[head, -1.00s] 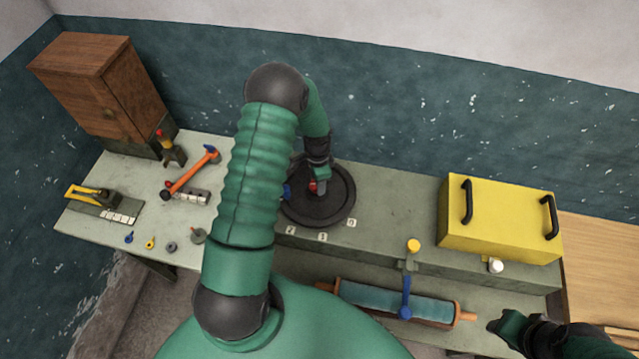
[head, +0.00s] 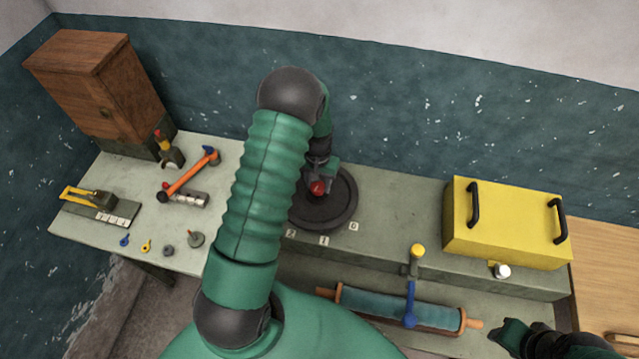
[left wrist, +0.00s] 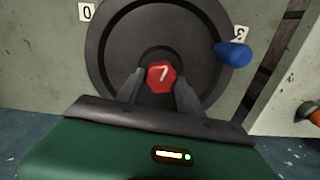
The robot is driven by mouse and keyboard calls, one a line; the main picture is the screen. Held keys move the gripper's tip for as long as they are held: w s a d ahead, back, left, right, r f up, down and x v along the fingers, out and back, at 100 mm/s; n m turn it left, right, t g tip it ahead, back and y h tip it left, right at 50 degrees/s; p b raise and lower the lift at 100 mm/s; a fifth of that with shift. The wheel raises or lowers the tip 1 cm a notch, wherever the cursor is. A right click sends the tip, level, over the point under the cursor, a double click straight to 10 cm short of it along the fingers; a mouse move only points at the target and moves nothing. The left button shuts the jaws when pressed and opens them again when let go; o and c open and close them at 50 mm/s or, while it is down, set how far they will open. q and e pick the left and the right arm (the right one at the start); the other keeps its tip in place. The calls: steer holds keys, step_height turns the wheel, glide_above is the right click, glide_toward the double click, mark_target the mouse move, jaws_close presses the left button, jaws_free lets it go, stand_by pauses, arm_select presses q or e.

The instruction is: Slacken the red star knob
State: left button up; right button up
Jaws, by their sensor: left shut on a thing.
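The red star knob (left wrist: 161,76) sits at the middle of a round dark dial plate and bears a pale slanted mark. It also shows in the head view (head: 317,188). My left gripper (left wrist: 160,82) is over the plate with one finger on each side of the knob, shut on it. The dark round plate (head: 333,217) lies on the bench, partly hidden by my left arm. A blue handle (left wrist: 233,53) stands at the plate's rim in the left wrist view. My right gripper (head: 508,333) is at the lower right, empty-looking; its fingers are unclear.
Number tags (head: 324,240) lie along the plate's near edge. A yellow box (head: 508,225) with two black handles stands to the right. A blue roller (head: 400,304) lies in front. A hammer (head: 190,173) and small tools lie left. A wooden cabinet (head: 95,85) stands at the back left.

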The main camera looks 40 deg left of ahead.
mark_target(318, 186)
arm_select(q)
steer(key=shift+s+d+f+n, duration=0.1)
steer(key=shift+s+f+n, duration=0.1)
steer(key=shift+n, duration=0.35)
steer(key=shift+s+d+f+n, duration=0.1)
steer(key=shift+s+n, duration=0.1)
steer(key=shift+n, duration=0.35)
steer(key=o, duration=1.4)
steer(key=shift+w+a+r, duration=0.1)
steer(key=shift+r, duration=0.05)
steer(key=shift+w+r, duration=0.1)
steer(key=shift+r, duration=0.25)
step_height(318, 186, up, 16)
steer(key=b, duration=0.3)
